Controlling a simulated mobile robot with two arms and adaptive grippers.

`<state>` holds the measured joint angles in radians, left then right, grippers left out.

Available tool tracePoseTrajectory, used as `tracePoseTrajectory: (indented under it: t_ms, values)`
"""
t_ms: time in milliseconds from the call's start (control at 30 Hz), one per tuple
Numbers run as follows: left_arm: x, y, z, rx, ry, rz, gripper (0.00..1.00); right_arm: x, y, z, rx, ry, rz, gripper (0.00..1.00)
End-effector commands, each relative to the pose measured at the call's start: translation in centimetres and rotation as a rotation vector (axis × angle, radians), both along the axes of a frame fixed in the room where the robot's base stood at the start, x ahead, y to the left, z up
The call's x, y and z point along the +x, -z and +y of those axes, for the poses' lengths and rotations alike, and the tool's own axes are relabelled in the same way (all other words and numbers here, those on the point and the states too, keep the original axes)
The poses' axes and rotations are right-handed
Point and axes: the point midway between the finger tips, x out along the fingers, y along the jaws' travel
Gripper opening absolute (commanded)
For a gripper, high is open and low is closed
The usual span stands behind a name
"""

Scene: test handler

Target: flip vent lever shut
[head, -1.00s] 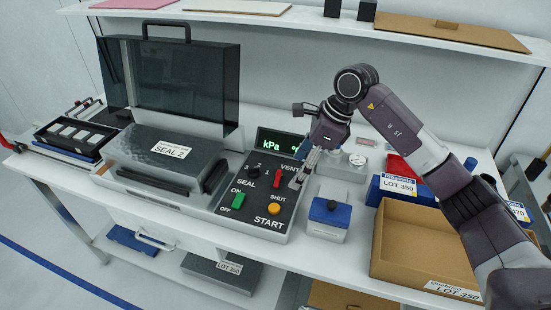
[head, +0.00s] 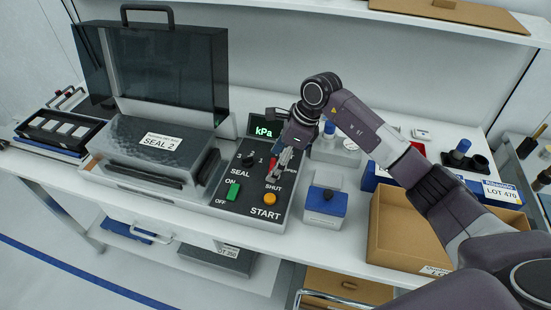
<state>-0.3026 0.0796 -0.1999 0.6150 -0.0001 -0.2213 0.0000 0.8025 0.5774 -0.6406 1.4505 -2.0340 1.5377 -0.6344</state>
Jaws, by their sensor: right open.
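The vent lever (head: 271,165) is a small red handle on the dark control panel (head: 246,209), partly hidden by my right gripper. My right gripper (head: 275,174) is open, with its fingertips pointing down at the panel close beside the lever, near the SHUT label. I cannot tell whether a fingertip touches the lever. The panel also has a black SEAL knob (head: 248,160), a green switch (head: 232,190) and an orange START button (head: 269,199). My left gripper is not in view.
The sealer's dark lid (head: 160,60) stands open on the left. A blue-topped container (head: 325,201) stands just right of the panel. An open cardboard box (head: 405,235) is farther right, below my right arm. A shelf (head: 300,8) runs along the back.

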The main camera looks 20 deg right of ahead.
Motion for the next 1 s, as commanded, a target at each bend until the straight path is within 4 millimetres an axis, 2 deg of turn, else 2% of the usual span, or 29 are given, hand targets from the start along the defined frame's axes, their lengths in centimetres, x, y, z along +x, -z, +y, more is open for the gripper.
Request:
tracePoseTrajectory:
  t_ms: [100, 167, 567, 1000]
  values:
    - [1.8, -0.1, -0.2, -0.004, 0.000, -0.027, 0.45, 0.0, 0.0, 0.0, 0.000, 0.000, 0.000, 0.68]
    - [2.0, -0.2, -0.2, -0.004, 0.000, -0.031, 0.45, 0.0, 0.0, 0.0, 0.000, 0.000, 0.000, 0.68]
    - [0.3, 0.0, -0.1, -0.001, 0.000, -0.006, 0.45, 0.0, 0.0, 0.0, 0.000, 0.000, -0.001, 0.26]
    - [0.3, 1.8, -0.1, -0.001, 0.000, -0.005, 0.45, 0.1, 0.1, 0.3, -0.002, 0.150, -0.004, 0.26]
